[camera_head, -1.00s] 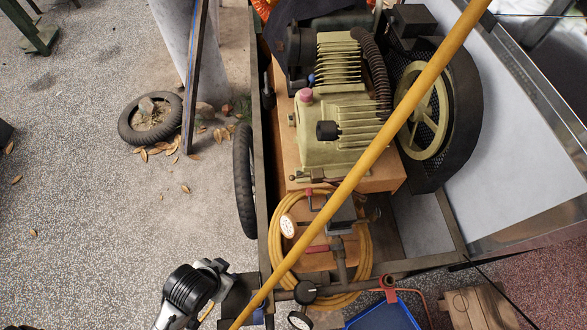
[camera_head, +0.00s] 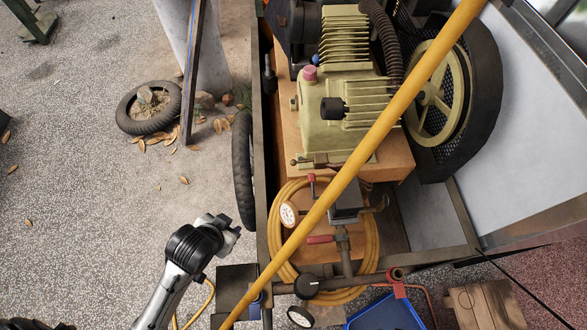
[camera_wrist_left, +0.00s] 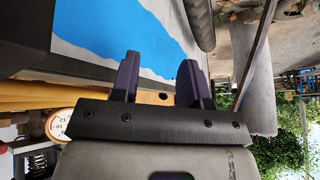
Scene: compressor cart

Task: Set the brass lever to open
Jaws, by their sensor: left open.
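My left gripper (camera_head: 230,232) is at the lower middle of the head view, left of the cart frame and apart from it. In the left wrist view its two fingers (camera_wrist_left: 158,78) are apart with nothing between them. The compressor (camera_head: 340,115) is pale green. Below it are pipe fittings with a red-handled valve (camera_head: 321,240) and a smaller red handle (camera_head: 312,184). A small brass-coloured fitting (camera_head: 302,162) shows at the compressor's lower left. I cannot tell for sure which part is the brass lever or how it is set. My right gripper is not in view.
A yellow pole (camera_head: 385,125) crosses diagonally over the cart. A coiled yellow hose (camera_head: 276,228), white gauge (camera_head: 289,214) and black knob (camera_head: 306,287) lie near the cart's front. A blue tray (camera_head: 385,314) is below. Open floor (camera_head: 90,240) lies left of my arm.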

